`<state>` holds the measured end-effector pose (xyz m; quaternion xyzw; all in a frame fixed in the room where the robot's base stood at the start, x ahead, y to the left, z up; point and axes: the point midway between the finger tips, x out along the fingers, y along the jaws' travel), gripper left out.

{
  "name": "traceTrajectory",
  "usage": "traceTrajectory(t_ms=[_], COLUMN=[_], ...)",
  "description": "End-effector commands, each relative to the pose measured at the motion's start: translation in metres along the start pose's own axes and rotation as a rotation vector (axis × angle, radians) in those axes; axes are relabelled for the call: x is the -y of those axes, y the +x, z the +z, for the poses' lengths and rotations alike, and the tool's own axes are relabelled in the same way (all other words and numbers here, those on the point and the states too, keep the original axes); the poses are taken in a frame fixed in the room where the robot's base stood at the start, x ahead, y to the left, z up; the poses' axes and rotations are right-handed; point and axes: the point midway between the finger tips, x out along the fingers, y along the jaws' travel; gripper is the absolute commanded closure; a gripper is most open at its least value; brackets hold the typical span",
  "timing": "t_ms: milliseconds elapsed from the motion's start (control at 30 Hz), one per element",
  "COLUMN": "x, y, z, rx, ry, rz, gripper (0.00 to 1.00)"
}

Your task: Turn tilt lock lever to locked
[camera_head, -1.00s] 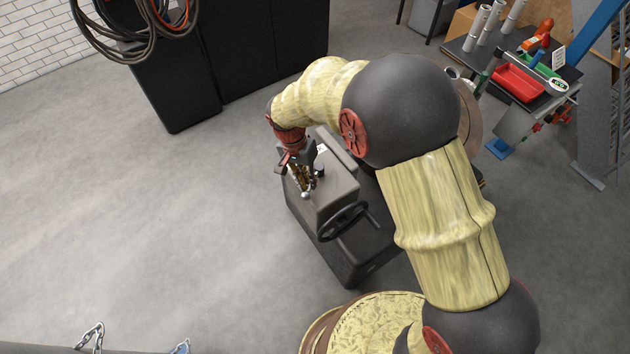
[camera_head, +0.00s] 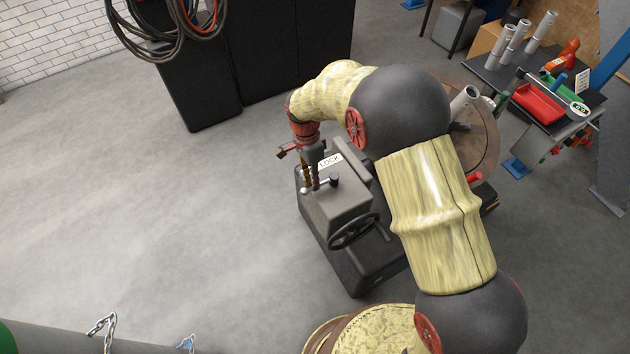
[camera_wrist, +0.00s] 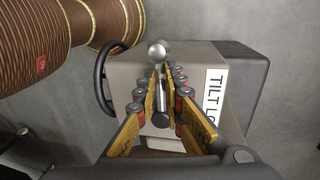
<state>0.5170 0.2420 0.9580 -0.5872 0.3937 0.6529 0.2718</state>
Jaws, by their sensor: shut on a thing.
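The tilt lock lever (camera_wrist: 158,53) has a pale ball knob and a metal shaft. In the wrist view it lies between the two yellow-padded fingers of my gripper (camera_wrist: 161,78), which are shut on it. The lever belongs to a grey box-shaped machine (camera_head: 343,205). A white label reading "TILT LO..." (camera_wrist: 213,95) is on the machine's top, to the right of the fingers; part of it is hidden. In the head view my gripper (camera_head: 308,183) is over the machine's left side, and the ball knob shows just by the fingertips.
A black handwheel (camera_head: 353,231) is on the machine's front, and a short black knob (camera_head: 334,180) stands on its top. A workbench with a red tray (camera_head: 538,103) is at the back right. Black cabinets (camera_head: 265,50) stand behind. The floor to the left is clear.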

Motion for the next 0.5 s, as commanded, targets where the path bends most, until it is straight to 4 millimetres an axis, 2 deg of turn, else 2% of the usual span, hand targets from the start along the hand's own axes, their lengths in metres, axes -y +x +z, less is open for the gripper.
traceTrajectory(t_ms=[33,400,433,500], x=[-0.004,-0.0034,-0.0033,-0.0031], y=[0.0075,0.0075,0.0075,0.0071], z=[0.004,0.0043,0.0043,0.0044], rx=[0.007,0.008,0.008,0.008], ry=[0.006,0.008,0.008,0.008], rz=[0.015,0.013,0.013,0.012], gripper=[1.0,1.0,0.89,0.85])
